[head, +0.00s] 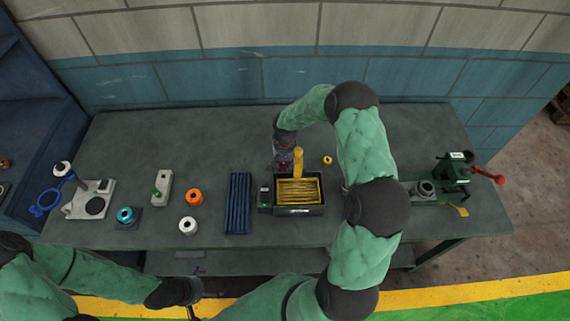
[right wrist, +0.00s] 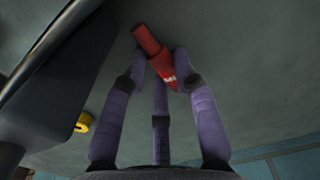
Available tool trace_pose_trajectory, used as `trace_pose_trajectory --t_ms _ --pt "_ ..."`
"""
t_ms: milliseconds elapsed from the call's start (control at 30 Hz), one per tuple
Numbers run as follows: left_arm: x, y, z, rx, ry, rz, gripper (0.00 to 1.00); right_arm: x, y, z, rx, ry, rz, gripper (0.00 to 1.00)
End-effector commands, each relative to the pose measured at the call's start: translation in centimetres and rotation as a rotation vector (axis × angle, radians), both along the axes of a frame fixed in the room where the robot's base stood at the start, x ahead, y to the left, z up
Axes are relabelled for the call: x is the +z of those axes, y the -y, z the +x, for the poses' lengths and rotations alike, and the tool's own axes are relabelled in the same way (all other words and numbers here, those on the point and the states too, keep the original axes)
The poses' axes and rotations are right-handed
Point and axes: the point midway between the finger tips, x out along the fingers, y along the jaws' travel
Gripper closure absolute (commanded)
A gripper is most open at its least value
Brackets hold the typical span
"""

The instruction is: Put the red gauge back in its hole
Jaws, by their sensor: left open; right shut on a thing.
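The red gauge (right wrist: 158,53) is a short red cylinder with a wider part bearing white marks. My right gripper (right wrist: 161,70) is shut on it, with fingers on either side; the gauge is tilted in the right wrist view. I cannot tell whether it touches the bench. In the head view my right gripper (head: 287,164) is behind the black tray, and the gauge is hard to make out there. A light grey block (head: 164,180) with a green gauge (head: 156,192) stands left of centre; no empty hole is clear in it. My left gripper (head: 194,304) is open and empty at the front edge.
The black tray (head: 300,211) holds yellow strips, and a yellow ring (head: 327,159) lies behind it. A green machine (head: 453,178) with a red-knobbed lever stands right.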

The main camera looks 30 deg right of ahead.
Motion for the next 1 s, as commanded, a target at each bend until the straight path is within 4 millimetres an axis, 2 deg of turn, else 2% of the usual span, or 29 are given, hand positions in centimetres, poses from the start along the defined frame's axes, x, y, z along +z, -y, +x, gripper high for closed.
trace_pose_trajectory --t_ms 333,367,433,867,1000 --pt "-0.4 0.0 0.0 0.000 0.000 0.000 0.00 -0.3 0.0 0.1 0.000 0.002 0.000 1.00" --pt "-0.4 0.0 0.0 0.000 0.000 0.000 0.00 -0.3 0.0 0.1 0.000 0.002 0.000 0.68" --pt "-0.3 0.0 0.0 0.000 0.000 0.000 0.00 -0.2 0.0 0.1 0.000 0.002 0.000 0.48" --pt "0.1 0.0 0.0 0.000 0.000 0.000 0.00 0.1 0.0 0.1 0.000 0.002 0.000 0.47" --pt "0.2 0.0 0.0 0.000 0.000 0.000 0.00 1.8 0.1 0.2 -0.001 0.006 -0.001 0.47"
